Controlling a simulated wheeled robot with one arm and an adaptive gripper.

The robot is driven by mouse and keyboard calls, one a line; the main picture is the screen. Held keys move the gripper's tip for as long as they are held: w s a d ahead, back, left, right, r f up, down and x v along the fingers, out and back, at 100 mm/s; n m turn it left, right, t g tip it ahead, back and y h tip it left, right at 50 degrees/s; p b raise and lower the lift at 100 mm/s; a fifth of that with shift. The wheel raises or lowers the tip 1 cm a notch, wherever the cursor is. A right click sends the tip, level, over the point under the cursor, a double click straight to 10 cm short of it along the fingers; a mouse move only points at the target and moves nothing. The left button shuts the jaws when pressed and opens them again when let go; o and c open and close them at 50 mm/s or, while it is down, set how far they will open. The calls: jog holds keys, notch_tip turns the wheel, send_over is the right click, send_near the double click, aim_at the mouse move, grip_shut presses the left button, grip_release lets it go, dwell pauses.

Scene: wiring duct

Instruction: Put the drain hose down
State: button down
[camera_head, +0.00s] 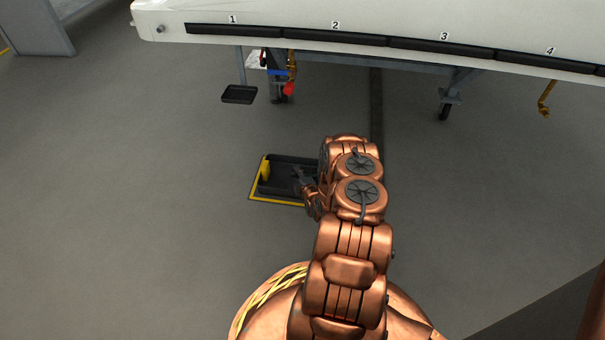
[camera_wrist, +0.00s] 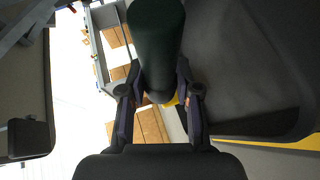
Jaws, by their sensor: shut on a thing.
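The drain hose (camera_wrist: 155,45) shows in the wrist view as a thick dark green, rounded length between my fingers. My gripper (camera_wrist: 160,93) is shut on it, one finger at each side. In the head view my gripper (camera_head: 301,180) is low, at a black tray (camera_head: 290,161) on the floor, and covers part of it. I cannot make out the hose apart from the gripper there, nor tell whether it touches the tray. The tray also fills the right of the wrist view (camera_wrist: 245,65).
Yellow edging (camera_head: 272,200) runs by the tray. A white body with numbered dark slots (camera_head: 335,37) spans the top. Below it are a small black tray (camera_head: 239,94), a red part (camera_head: 288,89) and a caster (camera_head: 445,111). Open floor lies left and right.

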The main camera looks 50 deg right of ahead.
jog(key=shift+r, duration=0.1)
jog(key=shift+f, duration=0.4)
jog(key=shift+f+b, duration=0.2)
jog(key=shift+b, duration=0.15)
jog(key=c, duration=0.8)
grip_release()
jog(key=shift+d+r+p, duration=0.1)
jog(key=shift+r+p, duration=0.3)
jog(key=shift+r, duration=0.1)
jog(key=shift+s+r, duration=0.2)
jog(key=shift+r, duration=0.1)
jog(key=p+v, duration=0.1)
jog(key=v, duration=0.4)
jog(key=p+v, duration=0.2)
jog(key=v, duration=0.4)
jog(key=shift+s+a+f, duration=0.15)
jog(key=shift+s+a, duration=0.1)
jog(key=shift+a, duration=0.05)
